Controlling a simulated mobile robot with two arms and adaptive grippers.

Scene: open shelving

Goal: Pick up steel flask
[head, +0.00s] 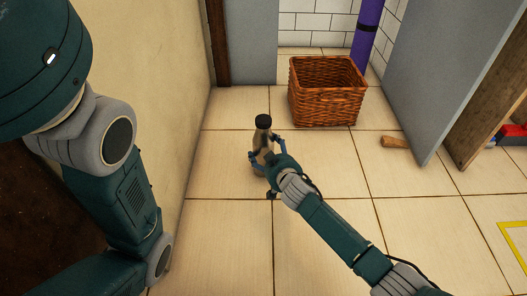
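The steel flask (263,136) has a black cap and a shiny body that mirrors the tan floor. It stands upright on the tiled floor, left of the picture's middle. My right gripper (267,151) reaches down to it from the lower right. Its fingers are spread, one on each side of the flask's body. I cannot tell whether they touch it. The gripper's palm hides part of the flask's lower body. My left arm runs down the left side of the picture, and its gripper is out of view.
A small wooden piece (394,142) lies by a grey panel (437,70) on the right. A beige wall (160,60) borders the left. Floor around the flask is clear.

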